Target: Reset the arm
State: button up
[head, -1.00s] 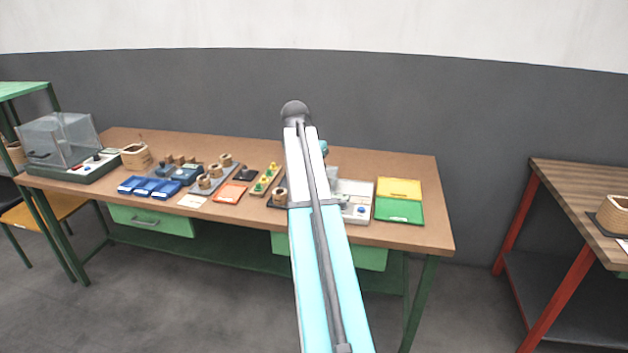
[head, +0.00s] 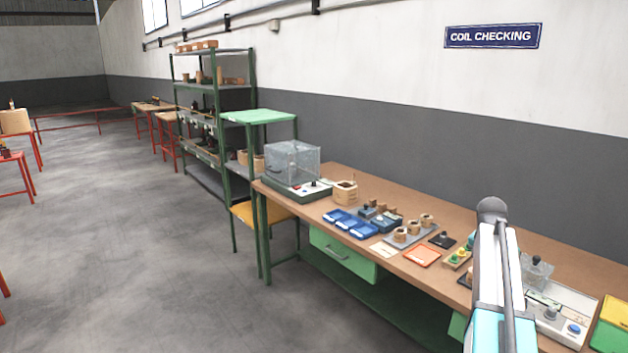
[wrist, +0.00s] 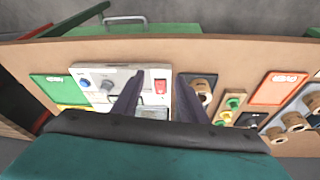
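My arm (head: 490,290) reaches out over the right part of the wooden bench in the head view, and its far end is hidden behind its own links. In the wrist view my gripper (wrist: 159,82) points down over the bench, with two dark fingers apart and nothing seen between them. A pale test instrument (wrist: 110,75) with a red switch lies beneath the fingers. It also shows in the head view (head: 565,315), right of my arm.
Brown coils (head: 400,234), blue trays (head: 350,225) and an orange card (head: 422,256) lie on the bench (head: 350,185). A clear-covered tester (head: 292,165) stands at its left end. Green shelving (head: 215,120) stands beyond. The floor (head: 150,260) at left is open.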

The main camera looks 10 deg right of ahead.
jog(key=a+f+n+g+y, duration=0.1)
jog(key=a+f, duration=0.6)
jog(key=f, duration=0.3)
jog(key=a+f+n+g, duration=0.1)
jog(key=a+f, duration=0.6)
jog(key=f, duration=0.3)
jog(key=s+a+f+n+g+y, duration=0.1)
jog(key=s+a+f+n, duration=0.1)
jog(key=s+a+f, duration=0.35)
jog(key=s+a+f+n+g, duration=0.1)
jog(key=s+a+f, duration=0.1)
jog(key=a+f, duration=0.65)
jog(key=s+a+f+n, duration=0.3)
jog(key=s+a+f, duration=0.2)
jog(key=s, duration=0.4)
jog(key=s+a+f+n+g+y, duration=0.1)
jog(key=s+a+f+n, duration=0.1)
jog(key=s+a+f, duration=0.4)
jog(key=s+a+f+n+g, duration=0.1)
jog(key=s+a+f+n, duration=0.2)
jog(key=s, duration=1.1)
jog(key=shift+s+a+f+n+y, duration=0.35)
jog(key=shift+a+f, duration=0.95)
jog(key=shift+f, duration=0.45)
jog(key=shift+w+d, duration=0.1)
